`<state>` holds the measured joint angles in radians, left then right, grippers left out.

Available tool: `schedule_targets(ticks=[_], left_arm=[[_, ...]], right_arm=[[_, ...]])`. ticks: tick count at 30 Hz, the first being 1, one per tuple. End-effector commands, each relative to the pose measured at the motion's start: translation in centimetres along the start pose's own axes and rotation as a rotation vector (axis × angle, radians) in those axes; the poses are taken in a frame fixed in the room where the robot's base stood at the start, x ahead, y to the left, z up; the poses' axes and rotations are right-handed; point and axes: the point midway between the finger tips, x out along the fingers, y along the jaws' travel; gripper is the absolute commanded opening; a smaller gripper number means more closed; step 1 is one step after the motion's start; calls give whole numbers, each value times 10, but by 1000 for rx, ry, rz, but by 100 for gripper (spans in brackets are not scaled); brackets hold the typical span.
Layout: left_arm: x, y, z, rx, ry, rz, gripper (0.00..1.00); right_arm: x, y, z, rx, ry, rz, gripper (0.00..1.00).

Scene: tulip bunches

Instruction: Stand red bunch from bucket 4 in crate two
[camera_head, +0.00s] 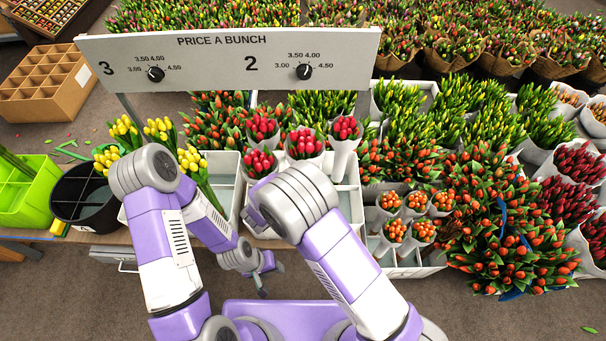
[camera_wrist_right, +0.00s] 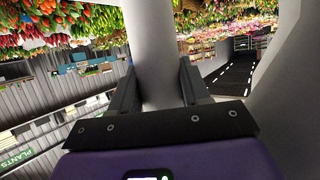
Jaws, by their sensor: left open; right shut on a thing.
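My right gripper (camera_wrist_right: 158,88) is shut on a pale wrapped bunch (camera_wrist_right: 150,40) in the right wrist view; its flowers are out of that frame. In the head view my right arm hides that gripper. Red bunches in white wraps, one (camera_head: 345,128) with a long wrap showing, one (camera_head: 303,145) and one (camera_head: 258,163), stand at a white crate (camera_head: 352,205) below the sign's number 2. I cannot tell which one I hold. My left gripper (camera_head: 262,284) is open and empty, low in front of the table. I can read no bucket number 4.
The price sign (camera_head: 230,62) spans the back of the crates. A black bucket (camera_head: 85,200) and green crate (camera_head: 25,200) stand at the left. Orange bunches (camera_head: 390,201) and loose orange tulips (camera_head: 510,250) crowd the right. Floor shows in front.

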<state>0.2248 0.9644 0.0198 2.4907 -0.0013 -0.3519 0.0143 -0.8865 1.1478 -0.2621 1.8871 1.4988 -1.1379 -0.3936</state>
Motion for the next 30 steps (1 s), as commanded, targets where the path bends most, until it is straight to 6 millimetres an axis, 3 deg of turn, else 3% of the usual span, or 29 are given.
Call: schedule_targets(ticks=[18,30], left_arm=[[37,-14,-2,0,0,0,43],[43,-16,-2,0,0,0,43]], right_arm=[[24,0,57,0,2,-1,4],[28,0,67,1,2,0,4]])
